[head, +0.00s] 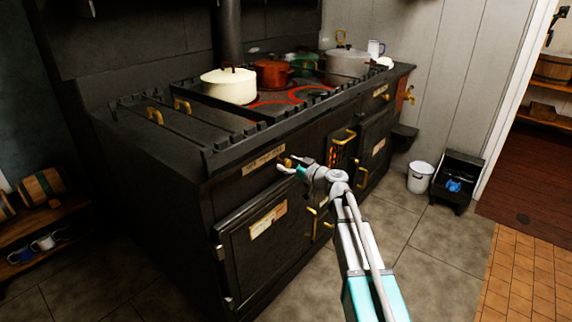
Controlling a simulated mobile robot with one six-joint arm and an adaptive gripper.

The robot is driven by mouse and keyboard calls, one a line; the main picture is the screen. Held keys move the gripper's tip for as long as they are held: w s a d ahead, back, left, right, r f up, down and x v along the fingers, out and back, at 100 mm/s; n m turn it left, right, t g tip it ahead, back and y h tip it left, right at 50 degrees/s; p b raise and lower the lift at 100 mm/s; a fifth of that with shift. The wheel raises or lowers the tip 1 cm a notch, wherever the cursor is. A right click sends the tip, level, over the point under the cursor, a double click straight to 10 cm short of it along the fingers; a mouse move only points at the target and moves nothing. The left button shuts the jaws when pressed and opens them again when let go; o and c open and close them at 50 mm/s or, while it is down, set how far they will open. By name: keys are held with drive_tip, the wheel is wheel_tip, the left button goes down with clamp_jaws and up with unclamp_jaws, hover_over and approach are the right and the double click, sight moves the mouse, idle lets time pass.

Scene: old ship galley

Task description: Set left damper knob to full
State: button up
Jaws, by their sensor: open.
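The black range (150,180) fills the middle of the head view. A small brass knob (286,162) sits on its upper front band, just right of a pale label plate (262,161); it appears to be the left damper knob. My gripper (287,164) is open at this knob, with its fingertips close around or beside it. I cannot tell whether they touch it. The fingers partly hide the knob, so its setting is not readable. Another label plate (380,91) is farther right on the same band.
Brass-handled oven doors and a glowing grate (338,150) lie below and right of my gripper. A cream pot (229,85), a red pot (272,73) and a grey pot (346,62) stand on top. A white bucket (420,177) is on the floor at right. The front floor is clear.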

drive_tip(key=shift+s, duration=0.1)
drive_tip(key=shift+s+d, duration=0.25)
drive_tip(key=v, duration=1.1)
drive_tip(key=shift+s+f, duration=0.1)
drive_tip(key=s+f+m+g+h, duration=0.4)
drive_tip(key=s+f+g+h, duration=0.25)
drive_tip(key=s+f, duration=0.65)
drive_tip(key=s+d+f+m+g+h, duration=0.5)
drive_tip(key=s+d+m+h, duration=0.1)
drive_tip(key=s+d+h, duration=0.3)
wheel_tip(320, 180, up, 34)
drive_tip(key=s+y+p, duration=0.1)
drive_tip(key=p, duration=3.3)
drive_tip(key=shift+f, duration=0.2)
